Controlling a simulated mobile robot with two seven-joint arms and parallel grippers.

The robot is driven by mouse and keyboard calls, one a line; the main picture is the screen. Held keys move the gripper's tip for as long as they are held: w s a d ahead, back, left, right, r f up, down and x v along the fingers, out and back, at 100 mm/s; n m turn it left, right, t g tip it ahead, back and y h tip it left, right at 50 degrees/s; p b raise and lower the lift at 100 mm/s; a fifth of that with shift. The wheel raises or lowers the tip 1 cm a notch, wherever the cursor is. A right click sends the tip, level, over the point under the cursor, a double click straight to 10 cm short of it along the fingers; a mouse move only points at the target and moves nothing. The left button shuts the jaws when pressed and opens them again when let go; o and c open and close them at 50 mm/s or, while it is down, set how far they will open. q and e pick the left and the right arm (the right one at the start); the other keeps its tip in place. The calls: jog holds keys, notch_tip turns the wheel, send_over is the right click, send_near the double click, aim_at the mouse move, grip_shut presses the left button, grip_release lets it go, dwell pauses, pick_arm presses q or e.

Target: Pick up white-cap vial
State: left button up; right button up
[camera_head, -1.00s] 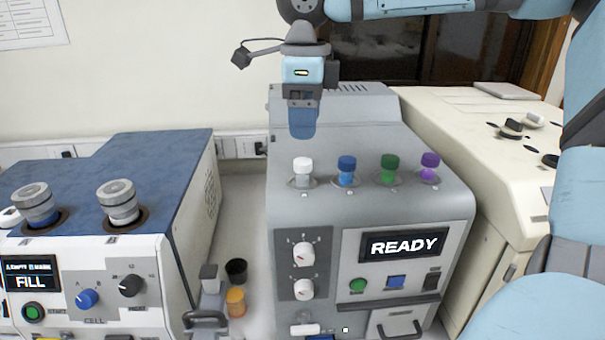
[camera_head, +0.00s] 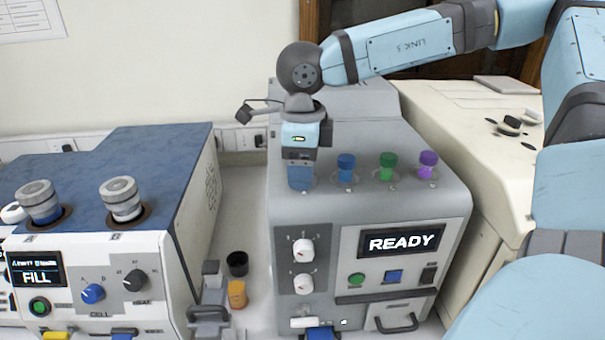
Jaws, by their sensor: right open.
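My right gripper (camera_head: 301,178) points down at the left end of the row of vials on top of the grey machine (camera_head: 325,215). Its blue fingers are open and reach down to the machine's top. They cover the spot of the white-cap vial, which is hidden in this view. I cannot tell whether the fingers stand around the vial or in front of it. My left gripper is not in view.
Beside the gripper stand a blue-cap vial (camera_head: 346,168), a green-cap vial (camera_head: 387,166) and a purple-cap vial (camera_head: 427,165). A blue-topped machine (camera_head: 160,160) is at left, a cream machine (camera_head: 465,115) at right. A black cup (camera_head: 237,264) and an orange jar (camera_head: 237,294) stand between machines.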

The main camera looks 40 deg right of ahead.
jog(key=c, duration=1)
